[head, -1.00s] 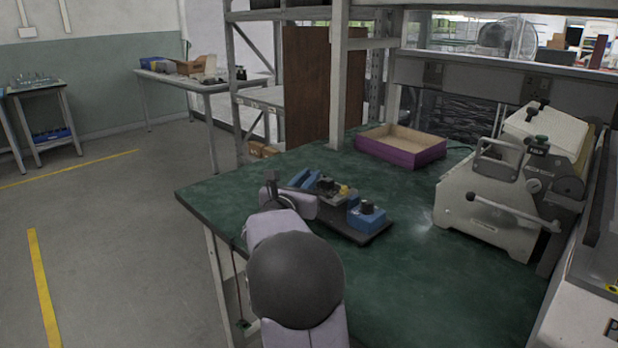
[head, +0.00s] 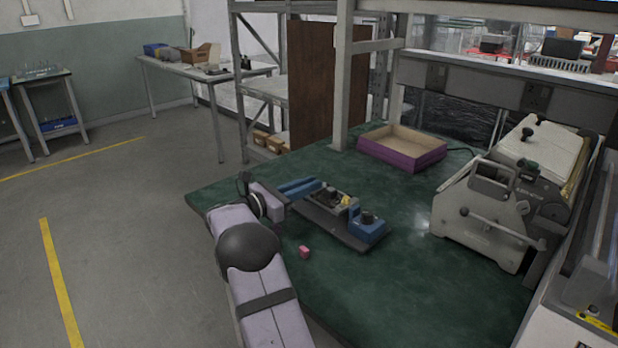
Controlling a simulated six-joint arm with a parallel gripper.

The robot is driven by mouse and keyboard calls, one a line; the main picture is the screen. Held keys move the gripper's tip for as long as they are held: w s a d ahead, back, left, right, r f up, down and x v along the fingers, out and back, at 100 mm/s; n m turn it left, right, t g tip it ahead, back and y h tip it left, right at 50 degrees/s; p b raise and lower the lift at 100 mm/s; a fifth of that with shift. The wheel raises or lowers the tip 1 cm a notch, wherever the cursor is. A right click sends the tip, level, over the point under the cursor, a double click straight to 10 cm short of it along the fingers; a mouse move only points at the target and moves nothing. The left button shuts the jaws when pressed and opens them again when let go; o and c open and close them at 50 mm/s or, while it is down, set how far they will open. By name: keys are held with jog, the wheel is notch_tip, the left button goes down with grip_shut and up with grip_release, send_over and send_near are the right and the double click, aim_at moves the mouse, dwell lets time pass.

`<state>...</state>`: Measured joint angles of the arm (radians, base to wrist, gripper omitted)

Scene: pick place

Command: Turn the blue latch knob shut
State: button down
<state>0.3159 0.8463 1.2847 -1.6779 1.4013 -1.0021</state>
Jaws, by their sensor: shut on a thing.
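A dark fixture board (head: 338,232) lies on the green bench. At its right end sits a blue block (head: 368,232) with a dark round knob (head: 367,217) on top. Mid-board is a grey mount with another dark knob (head: 335,196) and a small yellow part (head: 348,202). My gripper (head: 318,186), with long blue fingers, reaches in from the left to the board's far left end. Its fingers are close together and shut at the mount. The blue latch knob between the fingertips is too small and hidden to make out clearly.
A small pink cube (head: 304,252) lies on the green bench (head: 400,290) in front of the board. A purple-sided tray (head: 385,156) stands behind it. A large grey machine (head: 480,225) with a lever stands at the right. The front middle of the bench is clear.

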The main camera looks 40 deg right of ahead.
jog(key=shift+w+d+m+g+y+p, duration=0.1)
jog(key=shift+w+m+g+y+p, duration=0.15)
jog(key=shift+m+g+p, duration=0.7)
jog(key=shift+w+m+g+y+p, duration=0.15)
jog(key=shift+m+g+y+p, duration=0.3)
jog(key=shift+g+p, duration=0.9)
jog(key=c, duration=2)
grip_release()
notch_tip(320, 180, up, 10)
jog(key=p, duration=0.1)
jog(key=shift+p, duration=0.35)
